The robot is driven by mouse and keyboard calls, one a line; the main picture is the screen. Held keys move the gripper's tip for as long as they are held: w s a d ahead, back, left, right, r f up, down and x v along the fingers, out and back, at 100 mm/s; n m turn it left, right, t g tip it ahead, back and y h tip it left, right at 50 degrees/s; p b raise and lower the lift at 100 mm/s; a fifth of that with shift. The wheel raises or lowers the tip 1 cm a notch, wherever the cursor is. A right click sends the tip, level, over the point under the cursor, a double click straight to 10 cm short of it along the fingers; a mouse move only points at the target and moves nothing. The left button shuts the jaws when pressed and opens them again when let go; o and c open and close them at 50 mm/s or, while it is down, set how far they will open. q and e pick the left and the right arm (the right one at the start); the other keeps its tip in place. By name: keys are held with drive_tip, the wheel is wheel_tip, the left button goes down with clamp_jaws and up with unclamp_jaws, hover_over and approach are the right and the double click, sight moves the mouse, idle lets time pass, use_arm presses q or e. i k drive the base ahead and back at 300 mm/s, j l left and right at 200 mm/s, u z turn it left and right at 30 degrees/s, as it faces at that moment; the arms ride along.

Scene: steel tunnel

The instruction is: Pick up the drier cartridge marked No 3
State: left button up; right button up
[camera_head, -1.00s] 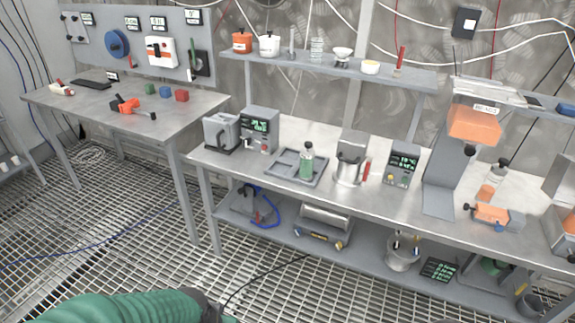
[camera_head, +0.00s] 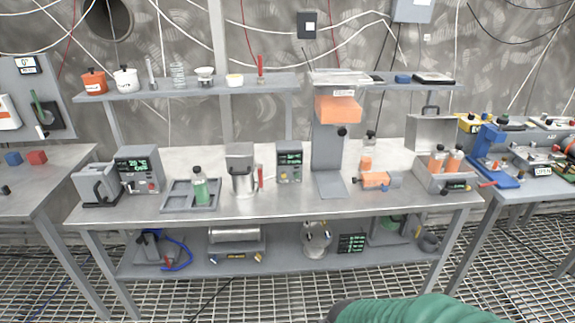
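I can read no No 3 mark on anything, so I cannot tell which item is that cartridge. Two orange and clear cylinders with dark caps, the left one (camera_head: 437,160) and the right one (camera_head: 454,161), stand in an open grey case (camera_head: 432,134) at the bench's right end. Another orange cylinder (camera_head: 366,162) stands behind an orange clamp-like device (camera_head: 375,180) to the right of the tall grey stand. A bottle with green contents (camera_head: 200,186) stands in a grey divided tray (camera_head: 176,197). Neither of my grippers shows in this view.
The steel bench (camera_head: 275,207) also carries a metal jug (camera_head: 242,172), a display unit (camera_head: 289,162) and a tall grey stand (camera_head: 328,170) with an orange block. A green ribbed piece (camera_head: 415,309) crosses the bottom edge. The bench's front strip is mostly clear.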

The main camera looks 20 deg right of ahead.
sight(435, 164)
drive_tip(key=z, duration=1.65)
